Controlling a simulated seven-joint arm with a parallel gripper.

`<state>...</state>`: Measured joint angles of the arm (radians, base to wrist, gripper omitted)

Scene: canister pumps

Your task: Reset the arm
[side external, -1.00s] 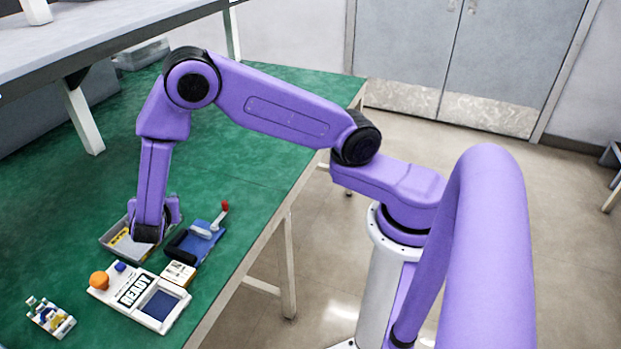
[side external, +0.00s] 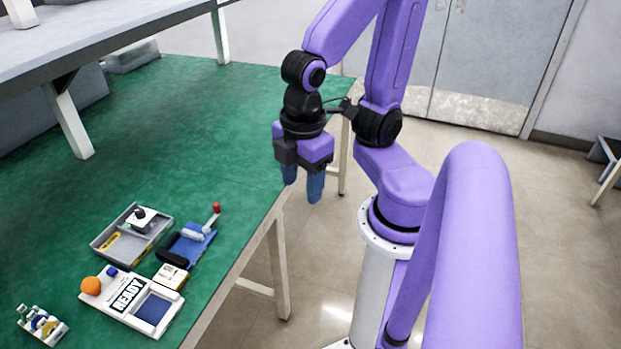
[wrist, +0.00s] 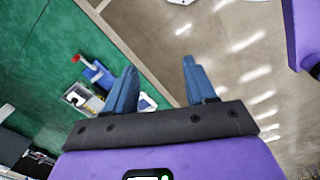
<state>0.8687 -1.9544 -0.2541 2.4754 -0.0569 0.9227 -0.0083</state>
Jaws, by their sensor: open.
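My gripper (side external: 302,190) hangs at the table's right edge in the side view, raised and away from the objects. Its two blue fingers point down and stand apart with nothing between them. In the wrist view the open fingers (wrist: 158,88) show empty, with the table edge and floor beyond. My arm is folded up and back over its base column.
On the green table (side external: 190,130) are a grey tray (side external: 124,250) with a black-knobbed white part (side external: 141,218), a blue fixture with a red-tipped lever (side external: 198,236), a white READY panel (side external: 128,300) with an orange button, and a small rack (side external: 42,325). A shelf (side external: 100,30) overhangs at the upper left.

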